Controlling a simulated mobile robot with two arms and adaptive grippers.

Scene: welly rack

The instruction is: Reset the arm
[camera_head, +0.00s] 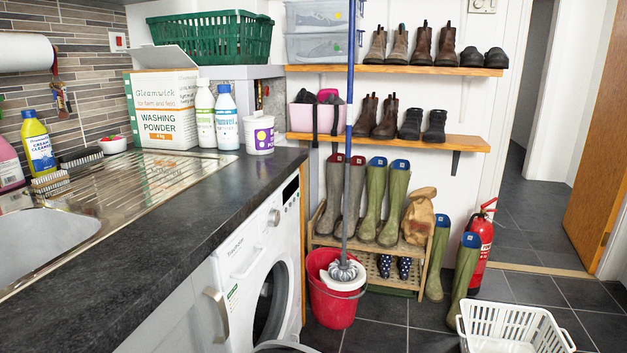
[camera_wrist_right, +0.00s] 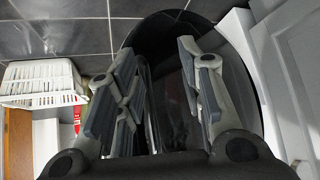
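My right gripper (camera_wrist_right: 156,55) shows in the right wrist view. Its two grey-padded fingers are spread well apart, with nothing held between them. Behind the fingers is a dark, rounded surface, with grey floor tiles beyond it. Neither gripper shows in the head view. My left gripper is in neither view.
A washing machine (camera_head: 255,262) stands under the dark worktop (camera_head: 165,225). A red mop bucket (camera_head: 332,303), a welly rack (camera_head: 372,254), loose green wellies (camera_head: 437,262) and a white basket (camera_head: 515,330) stand on the floor. The basket also shows in the wrist view (camera_wrist_right: 42,82).

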